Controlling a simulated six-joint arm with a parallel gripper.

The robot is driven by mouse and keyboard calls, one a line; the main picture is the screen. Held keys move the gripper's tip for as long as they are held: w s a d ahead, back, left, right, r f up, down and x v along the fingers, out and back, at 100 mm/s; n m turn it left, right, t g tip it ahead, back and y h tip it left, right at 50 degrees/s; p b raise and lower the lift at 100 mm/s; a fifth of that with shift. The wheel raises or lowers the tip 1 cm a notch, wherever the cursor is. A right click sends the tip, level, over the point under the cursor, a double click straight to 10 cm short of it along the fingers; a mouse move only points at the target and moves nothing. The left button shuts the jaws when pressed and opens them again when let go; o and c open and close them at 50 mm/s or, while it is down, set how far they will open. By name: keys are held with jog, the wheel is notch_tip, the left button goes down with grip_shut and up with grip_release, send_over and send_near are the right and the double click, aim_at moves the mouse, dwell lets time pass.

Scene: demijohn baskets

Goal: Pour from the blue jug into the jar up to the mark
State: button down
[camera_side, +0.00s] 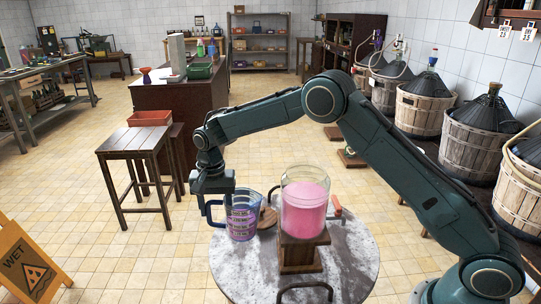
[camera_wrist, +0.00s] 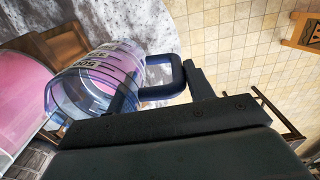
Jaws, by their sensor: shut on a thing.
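The blue see-through jug (camera_side: 242,218) with dark printed markings is near the left edge of the round table, roughly upright. My gripper (camera_side: 211,203) is shut on its handle, which also shows in the wrist view (camera_wrist: 172,82). Pink liquid shows through the jug's wall in the wrist view (camera_wrist: 118,62). The clear jar (camera_side: 304,208) stands just right of the jug on a wooden block, holding pink liquid to well above half. Part of the jar (camera_wrist: 25,80) shows at the left of the wrist view. I cannot make out the mark, nor whether the jug touches the table.
The round grey table (camera_side: 345,258) has dark handle-like bars by the block. A round wooden piece (camera_side: 268,217) lies between jug and jar. A wooden stool (camera_side: 135,142) with a red tray stands behind left, a yellow wet-floor sign (camera_side: 32,262) front left. Basketed demijohns (camera_side: 481,130) line the right.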

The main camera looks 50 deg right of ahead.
jog(key=shift+f, duration=2.35)
jog(key=shift+f, duration=1.95)
jog(key=c, duration=0.6)
grip_release()
jog(key=shift+f, duration=0.15)
notch_tip(320, 180, up, 13)
jog(key=shift+s+r, duration=0.1)
jog(key=shift+r, duration=0.25)
